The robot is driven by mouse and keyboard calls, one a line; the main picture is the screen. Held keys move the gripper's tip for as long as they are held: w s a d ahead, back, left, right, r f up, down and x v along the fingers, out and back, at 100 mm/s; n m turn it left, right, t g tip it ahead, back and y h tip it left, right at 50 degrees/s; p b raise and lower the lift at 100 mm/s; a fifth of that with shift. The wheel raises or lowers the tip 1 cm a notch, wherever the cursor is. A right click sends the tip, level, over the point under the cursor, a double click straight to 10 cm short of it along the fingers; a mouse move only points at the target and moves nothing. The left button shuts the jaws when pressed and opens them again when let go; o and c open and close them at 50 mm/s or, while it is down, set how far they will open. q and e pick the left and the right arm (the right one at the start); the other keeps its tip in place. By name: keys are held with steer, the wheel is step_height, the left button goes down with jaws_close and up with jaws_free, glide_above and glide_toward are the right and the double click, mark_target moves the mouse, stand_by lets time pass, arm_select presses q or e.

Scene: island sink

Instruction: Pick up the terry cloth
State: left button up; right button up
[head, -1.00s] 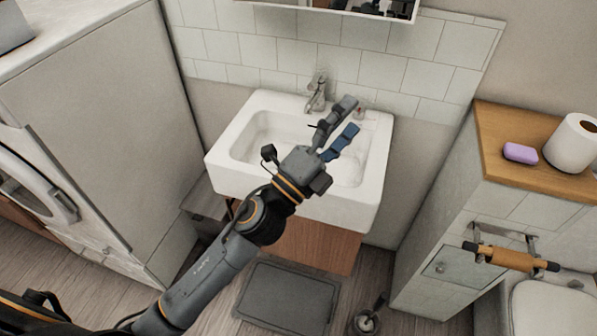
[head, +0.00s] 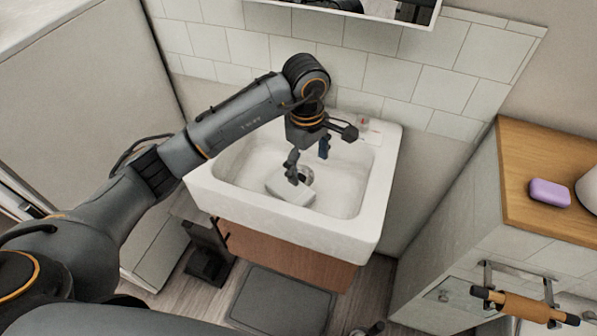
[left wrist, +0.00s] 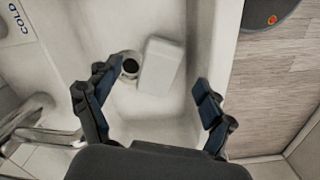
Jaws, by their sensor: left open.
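A small white rectangular piece, which looks like the folded terry cloth (head: 290,191), lies in the sink basin beside the drain. In the left wrist view the cloth (left wrist: 161,67) shows whole, lying between the two spread fingers in the picture. My left gripper (head: 308,158) points down over the basin, open and empty. The left wrist view shows its fingers (left wrist: 155,82) wide apart, with a gap on each side of the cloth. In the head view a fingertip is just above the cloth's far end. My right gripper is not in view.
The white sink (head: 352,232) has raised rims around the basin. The drain (left wrist: 129,67) is next to the cloth. The faucet (left wrist: 48,128) shows in the left wrist view; my arm hides it in the head view. A purple soap (head: 549,193) lies on the wooden counter at right.

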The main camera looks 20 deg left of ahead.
arm_select(q)
steer(key=a, duration=0.1)
steer(key=p, duration=0.1)
glide_above(301, 196)
steer(key=shift+y, duration=0.3)
step_height(301, 196, down, 7)
steer(key=shift+w+d+r, duration=0.1)
steer(key=shift+d+r, duration=0.05)
step_height(301, 196, down, 3)
steer(key=shift+r+p, duration=0.1)
steer(key=shift+p, duration=0.4)
step_height(301, 196, down, 3)
steer(key=shift+r, duration=0.15)
steer(key=shift+f, duration=0.4)
steer(key=c, duration=0.9)
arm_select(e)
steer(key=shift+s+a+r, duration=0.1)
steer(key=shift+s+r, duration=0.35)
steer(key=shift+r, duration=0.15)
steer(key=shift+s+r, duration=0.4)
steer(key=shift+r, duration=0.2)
